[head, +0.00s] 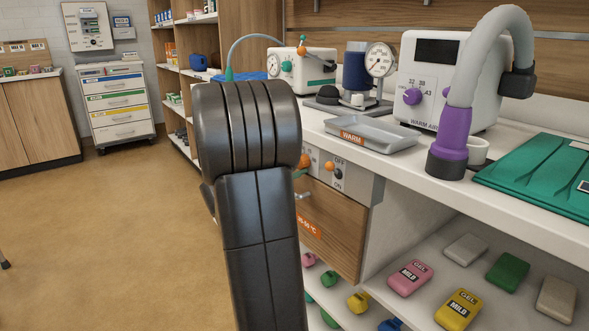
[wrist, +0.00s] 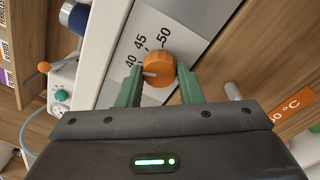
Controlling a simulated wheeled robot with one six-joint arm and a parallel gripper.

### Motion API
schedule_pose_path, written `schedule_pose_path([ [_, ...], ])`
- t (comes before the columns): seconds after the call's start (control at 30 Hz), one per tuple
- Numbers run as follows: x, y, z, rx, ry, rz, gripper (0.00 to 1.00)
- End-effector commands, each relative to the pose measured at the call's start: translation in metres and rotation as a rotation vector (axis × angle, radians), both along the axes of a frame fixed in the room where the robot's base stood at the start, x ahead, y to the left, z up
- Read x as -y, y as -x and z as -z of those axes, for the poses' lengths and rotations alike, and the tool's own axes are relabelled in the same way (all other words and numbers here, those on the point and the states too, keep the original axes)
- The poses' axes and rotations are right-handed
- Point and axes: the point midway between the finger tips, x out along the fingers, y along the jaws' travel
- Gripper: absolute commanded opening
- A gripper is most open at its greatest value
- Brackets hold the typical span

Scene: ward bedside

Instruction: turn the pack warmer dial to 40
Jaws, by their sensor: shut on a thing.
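The orange pack warmer dial (wrist: 160,66) sits on a pale panel in the wrist view, with 40, 45 and 50 printed around it. Its white pointer mark faces left, slightly below the 40 in the picture and towards the left finger. My gripper (wrist: 158,82) is shut on the dial, one green finger on each side. The left finger covers part of the scale. In the head view my dark arm hides my gripper and part of the pack warmer panel (head: 357,185), which is set under the counter.
The drawer front (head: 335,228) with a temperature label lies below the panel, and its handle (wrist: 233,91) is close to the right finger. An OFF/ON switch (head: 338,173) is beside the dial. The counter above holds a grey WARM tray (head: 372,134) and a purple-knobbed warm-air unit (head: 436,100).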

Motion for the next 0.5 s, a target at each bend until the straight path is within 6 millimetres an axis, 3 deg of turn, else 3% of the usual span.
schedule_pose_path([
  [0.23,0.0,0.0,0.0,0.0,0.0,0.0,0.1],
  [0.27,0.0,0.0001,-0.0001,0.0,0.0,0.0,0.35],
  [0.37,0.0,0.0001,-0.0001,-0.001,0.001,0.0,0.55],
  [0.5,0.0,0.0,0.0001,-0.001,0.001,0.0,0.55],
])
